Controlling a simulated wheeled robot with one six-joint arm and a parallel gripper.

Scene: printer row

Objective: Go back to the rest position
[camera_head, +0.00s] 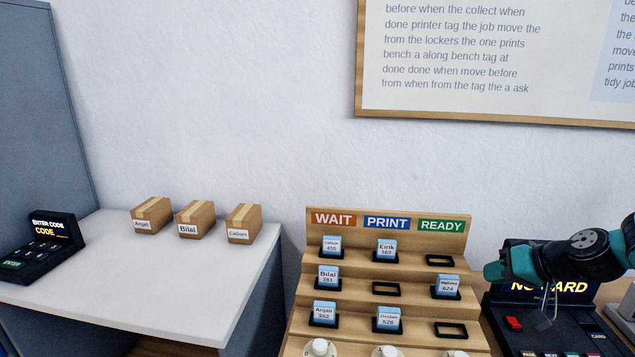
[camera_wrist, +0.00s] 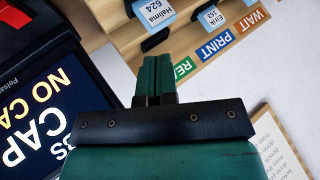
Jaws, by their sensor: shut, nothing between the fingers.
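My gripper (camera_head: 545,318) is at the right of the head view, in front of a black panel reading "NO CARD". Its fingers are shut and empty. In the wrist view the closed green fingers (camera_wrist: 154,78) point toward the wooden tag board, with nothing between them. The tag board (camera_head: 460,232) has columns WAIT, PRINT and READY. Blue-and-white tags stand in some of its black slots, including the Halima tag (camera_head: 447,286) in the READY column. Two other READY slots are empty, and one PRINT slot is empty. My arm hides part of the panel.
A white bench (camera_head: 190,285) at left bears three boxes, the middle one labelled Bilal (camera_head: 196,219), and a black keypad (camera_head: 42,248) reading "ENTER CODE". White knobs (camera_head: 320,348) line the board's front. The black panel (camera_head: 512,299) stands right of the board. A framed notice (camera_head: 480,60) hangs above.

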